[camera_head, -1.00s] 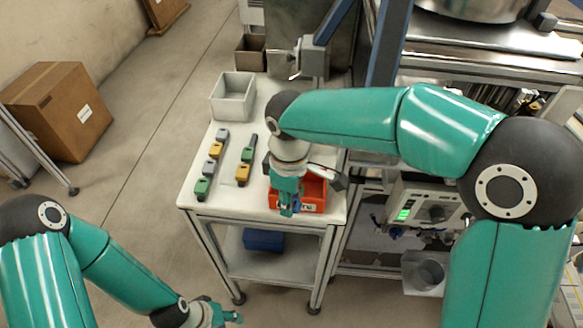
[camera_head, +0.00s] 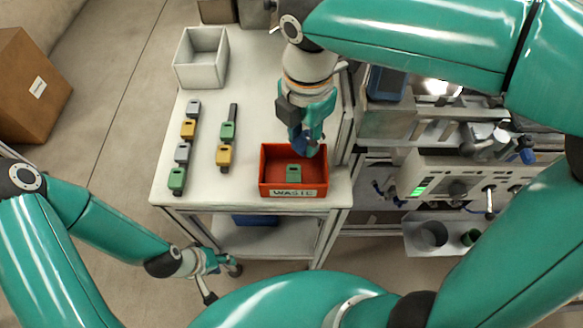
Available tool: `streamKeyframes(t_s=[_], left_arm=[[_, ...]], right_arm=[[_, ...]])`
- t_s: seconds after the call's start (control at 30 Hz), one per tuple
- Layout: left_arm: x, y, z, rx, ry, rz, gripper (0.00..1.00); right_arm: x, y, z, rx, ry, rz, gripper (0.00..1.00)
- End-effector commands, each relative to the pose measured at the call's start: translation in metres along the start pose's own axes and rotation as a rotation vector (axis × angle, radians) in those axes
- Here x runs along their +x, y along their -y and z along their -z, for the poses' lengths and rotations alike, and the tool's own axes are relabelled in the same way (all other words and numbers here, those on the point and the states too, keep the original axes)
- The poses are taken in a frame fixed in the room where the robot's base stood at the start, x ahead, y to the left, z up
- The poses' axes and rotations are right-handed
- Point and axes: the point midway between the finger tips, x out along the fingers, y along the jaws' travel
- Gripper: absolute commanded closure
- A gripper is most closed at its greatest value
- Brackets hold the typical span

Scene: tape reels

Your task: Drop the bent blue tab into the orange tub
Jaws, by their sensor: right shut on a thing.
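The orange tub (camera_head: 265,183), labelled WASTE, stands at the front right of the white table. A green tab (camera_head: 293,173) lies inside it. My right gripper (camera_head: 305,148) points down over the tub's back edge. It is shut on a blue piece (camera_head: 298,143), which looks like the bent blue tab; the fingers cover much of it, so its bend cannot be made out. My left gripper (camera_head: 221,280) hangs low in front of the table, far from the tub. Its fingers look spread, with nothing visible between them.
Two rows of grey, yellow and green tabs (camera_head: 183,153) lie left on the white table (camera_head: 250,100). A grey open box (camera_head: 202,60) stands at the back left. A machine panel with a green display (camera_head: 419,190) is to the right. Table surface between tabs and tub is clear.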

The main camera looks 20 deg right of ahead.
Motion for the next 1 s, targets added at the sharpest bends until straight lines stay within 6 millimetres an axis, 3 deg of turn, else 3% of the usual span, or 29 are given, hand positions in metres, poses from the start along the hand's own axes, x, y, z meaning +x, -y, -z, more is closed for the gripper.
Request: streamKeyframes(t_s=[0.2, 0.4, 0.77, 0.8, 0.93, 1.0], left_arm=[[0.026, 0.010, 0.000, 0.000, 0.000, 0.000, 0.60], [0.042, 0.015, 0.000, 0.000, 0.000, 0.000, 0.60], [0.043, 0.016, 0.000, 0.000, 0.000, 0.000, 0.60], [0.043, 0.016, 0.000, 0.000, 0.000, 0.000, 0.60], [0.043, 0.016, 0.000, 0.000, 0.000, 0.000, 0.60], [0.043, 0.016, 0.000, 0.000, 0.000, 0.000, 0.60]], right_arm=[[0.030, 0.000, 0.000, 0.003, 0.000, 0.001, 0.82], [0.047, 0.000, -0.001, 0.005, 0.000, 0.000, 0.82], [0.050, 0.000, -0.001, 0.006, 0.000, 0.000, 0.82], [0.050, 0.000, -0.001, 0.006, 0.000, 0.000, 0.66], [0.050, 0.001, -0.001, 0.006, 0.000, 0.000, 0.45], [0.050, 0.001, -0.001, 0.006, 0.000, 0.000, 0.40]])
